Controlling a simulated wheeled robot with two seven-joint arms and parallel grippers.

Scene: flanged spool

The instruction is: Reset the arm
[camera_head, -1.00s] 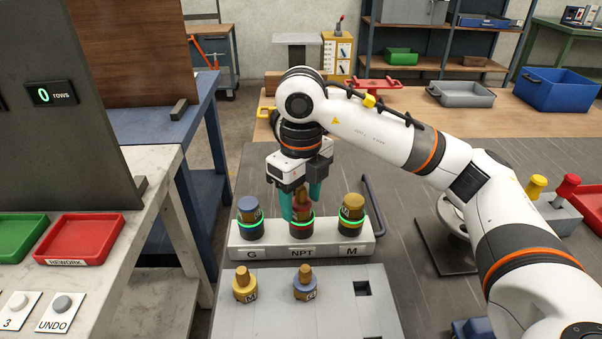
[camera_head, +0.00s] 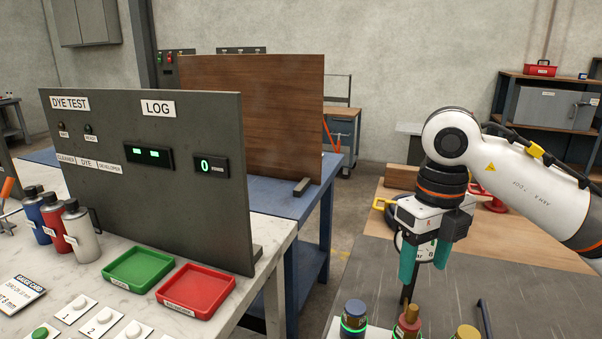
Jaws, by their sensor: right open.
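My right gripper (camera_head: 425,264) is in the right half of the view, pointing down with its two teal fingers apart and nothing between them. It is above the row of fittings, clear of them. Below it are a blue-topped fitting (camera_head: 354,310) with a green lit ring, a brass fitting with a red band (camera_head: 408,320), and a yellow-topped fitting (camera_head: 467,332), cut off by the bottom edge. My left gripper is not in view.
A dark panel (camera_head: 215,220) with a LOG label and a display reading 0 stands on the left bench. Before it are a green tray (camera_head: 138,268), a red tray (camera_head: 197,290), several bottles and buttons. A round gauge shows behind the gripper fingers.

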